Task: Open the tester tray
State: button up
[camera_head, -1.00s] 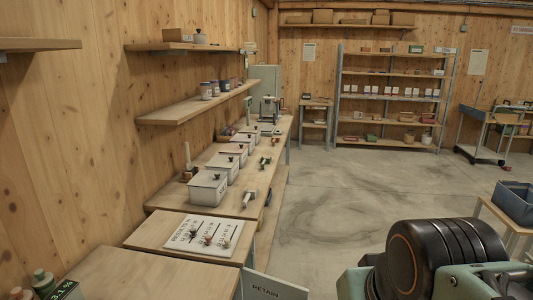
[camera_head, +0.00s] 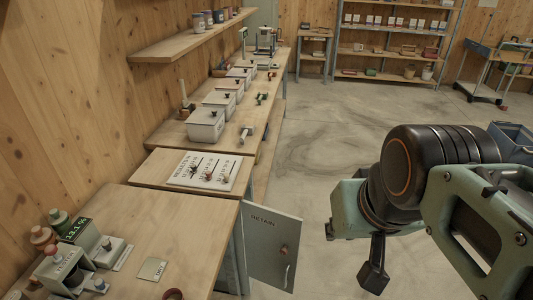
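The tester (camera_head: 92,245) stands at the lower left on the near wooden bench. It is a small grey-green unit with a green-lit display reading about 13.1 %. A pale flat part with a dark knob (camera_head: 108,245) shows at its right side; I cannot tell whether this is the tray or how far out it is. My arm fills the right side, with a black joint and pale green links. A dark finger-like part of my gripper (camera_head: 373,268) hangs below the links, far right of the tester. Its opening cannot be made out.
A small cabinet door marked RETAIN (camera_head: 272,247) stands swung out between my arm and the bench. A small labelled plate (camera_head: 152,269) lies on the near bench. A white board with knobs (camera_head: 207,171) and several lidded bins lie beyond.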

aim_at(98, 285)
jog(key=u, duration=2.05)
jog(key=j, duration=0.55)
jog(key=i+l+u, duration=0.15)
jog(key=l+u, duration=0.1)
jog(key=l, duration=0.25)
